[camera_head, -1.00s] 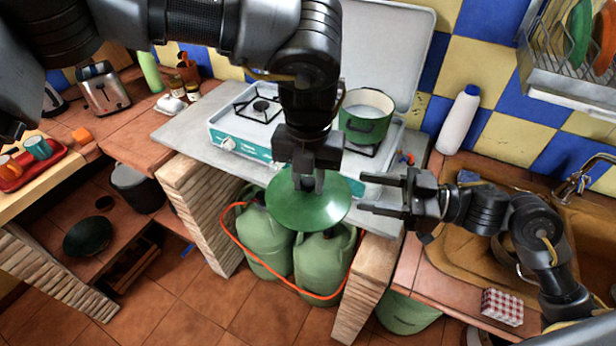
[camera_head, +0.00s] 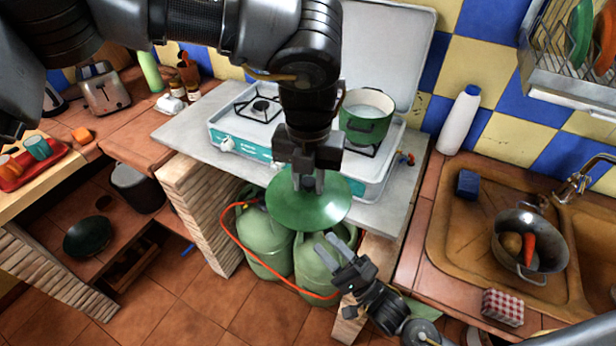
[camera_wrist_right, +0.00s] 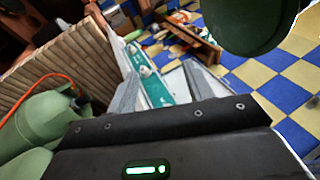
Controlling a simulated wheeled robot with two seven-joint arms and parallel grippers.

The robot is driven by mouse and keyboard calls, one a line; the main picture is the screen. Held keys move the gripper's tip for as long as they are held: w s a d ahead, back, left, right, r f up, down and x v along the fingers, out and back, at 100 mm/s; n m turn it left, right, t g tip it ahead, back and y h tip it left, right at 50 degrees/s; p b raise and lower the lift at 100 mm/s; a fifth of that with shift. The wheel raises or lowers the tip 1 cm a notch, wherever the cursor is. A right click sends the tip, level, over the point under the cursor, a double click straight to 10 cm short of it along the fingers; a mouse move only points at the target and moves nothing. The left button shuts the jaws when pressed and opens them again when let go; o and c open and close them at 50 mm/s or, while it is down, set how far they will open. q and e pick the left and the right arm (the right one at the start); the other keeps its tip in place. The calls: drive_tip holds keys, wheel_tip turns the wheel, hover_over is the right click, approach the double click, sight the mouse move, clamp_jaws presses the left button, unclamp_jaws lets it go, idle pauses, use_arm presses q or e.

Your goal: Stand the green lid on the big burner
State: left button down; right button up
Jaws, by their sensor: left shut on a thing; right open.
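The green lid (camera_head: 312,212) hangs level in front of the stove's front edge, gripped from above by my left gripper (camera_head: 308,182). It also shows at the top right of the right wrist view (camera_wrist_right: 258,25). The white and teal stove (camera_head: 222,130) stands on a grey slab. Its left burner (camera_head: 260,109) is bare; a green pot (camera_head: 366,124) covers most of the right burner (camera_head: 360,150). I cannot tell which burner is the big one. My right gripper (camera_head: 334,243) is open and empty, just below and right of the lid.
The raised stove cover (camera_head: 385,50) stands behind the burners. Green gas bottles (camera_head: 264,245) with an orange hose are below. A white bottle (camera_head: 459,120), a blue sponge (camera_head: 467,184) and a colander (camera_head: 528,262) are at the right. The slab's left part (camera_head: 180,130) is clear.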

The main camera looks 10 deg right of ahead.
drive_tip(key=s+a+f+n+g+h, duration=0.1)
drive_tip(key=s+a+f+n+g, duration=0.15)
drive_tip(key=f, duration=0.45)
drive_tip(key=s+a+f+n+g, duration=0.1)
drive_tip(key=s+a+f+g, duration=0.15)
drive_tip(key=f, duration=0.45)
drive_tip(key=s+d+f+n+g+h, duration=0.15)
drive_tip(key=d+f+h, duration=0.35)
drive_tip(key=f, duration=0.5)
drive_tip(key=s+d+f+n+g+h, duration=0.1)
drive_tip(key=d+f+n+g+h, duration=0.15)
drive_tip(key=d+f, duration=0.6)
drive_tip(key=s+d+f+n+g+h, duration=0.1)
drive_tip(key=s+d+f+n+g, duration=0.1)
drive_tip(key=s+f, duration=0.4)
drive_tip(key=s+d+f+n+g+h, duration=0.2)
drive_tip(key=s+f, duration=0.4)
drive_tip(key=s, duration=0.6)
drive_tip(key=s+d+f+n+g+h, duration=0.1)
drive_tip(key=s+d+f+n+g, duration=0.2)
drive_tip(key=s+f, duration=0.3)
drive_tip(key=s+n, duration=0.1)
drive_tip(key=s, duration=0.2)
drive_tip(key=shift+d+g, duration=0.3)
drive_tip(key=shift+g, duration=0.1)
